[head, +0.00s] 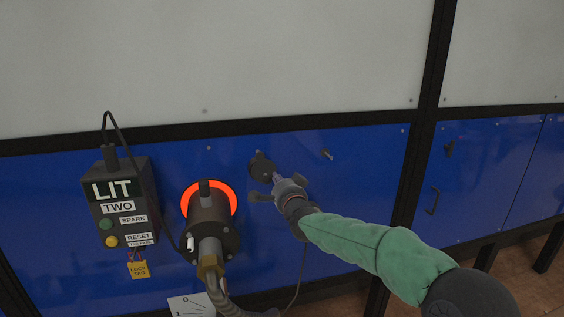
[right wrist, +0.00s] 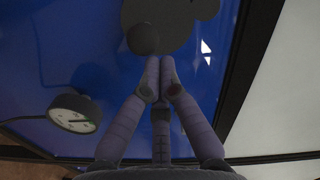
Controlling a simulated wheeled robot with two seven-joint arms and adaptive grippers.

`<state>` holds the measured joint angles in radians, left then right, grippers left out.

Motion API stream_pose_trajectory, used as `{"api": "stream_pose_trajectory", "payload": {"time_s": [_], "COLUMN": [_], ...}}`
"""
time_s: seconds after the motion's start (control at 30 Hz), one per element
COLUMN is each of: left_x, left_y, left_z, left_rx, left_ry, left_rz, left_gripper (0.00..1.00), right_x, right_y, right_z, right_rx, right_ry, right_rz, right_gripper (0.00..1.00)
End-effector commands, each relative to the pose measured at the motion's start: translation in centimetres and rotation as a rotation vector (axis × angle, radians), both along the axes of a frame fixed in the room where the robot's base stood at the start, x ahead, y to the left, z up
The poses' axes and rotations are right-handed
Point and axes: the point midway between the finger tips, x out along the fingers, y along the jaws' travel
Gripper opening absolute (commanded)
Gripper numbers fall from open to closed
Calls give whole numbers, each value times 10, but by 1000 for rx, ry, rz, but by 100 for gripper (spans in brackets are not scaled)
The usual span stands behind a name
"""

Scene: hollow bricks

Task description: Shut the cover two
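The small dark round cover (head: 262,167) is on the blue panel, right of the burner beside the box marked TWO. No number shows on it. In the right wrist view, the dark cover plate (right wrist: 175,22) has a rounded lobe and a round knob (right wrist: 142,39) in front of it. My right gripper (head: 276,178) is at the cover's lower right; in the right wrist view its fingertips (right wrist: 159,78) are together, just below the knob. Nothing shows between them; whether they touch the knob I cannot tell. My left gripper is not in view.
The burner (head: 208,230) with a glowing orange ring (head: 187,200) sticks out left of the cover. The control box (head: 124,205), reading LIT and TWO, hangs farther left. A round dial (right wrist: 74,114) is left of my fingers in the right wrist view. A small peg (head: 328,154) is right of the cover.

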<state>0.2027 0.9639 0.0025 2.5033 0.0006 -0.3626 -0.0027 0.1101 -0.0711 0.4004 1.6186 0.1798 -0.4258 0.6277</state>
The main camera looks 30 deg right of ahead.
Motion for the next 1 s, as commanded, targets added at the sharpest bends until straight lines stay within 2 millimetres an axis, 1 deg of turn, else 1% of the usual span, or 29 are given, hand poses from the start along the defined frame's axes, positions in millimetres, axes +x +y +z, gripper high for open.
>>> {"api": "stream_pose_trajectory", "payload": {"time_s": [0.03, 0.3, 1.0], "left_x": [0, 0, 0], "left_y": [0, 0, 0], "left_z": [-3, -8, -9], "left_rx": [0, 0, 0], "left_ry": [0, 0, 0], "left_rz": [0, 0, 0], "left_gripper": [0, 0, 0], "right_x": [0, 1, 2], "right_y": [2, 5, 5], "right_z": [-2, -4, -3], "right_rx": [-2, -4, -4], "right_ry": [0, -1, -1], "right_rz": [1, 0, -1], "right_gripper": [0, 0, 0]}}
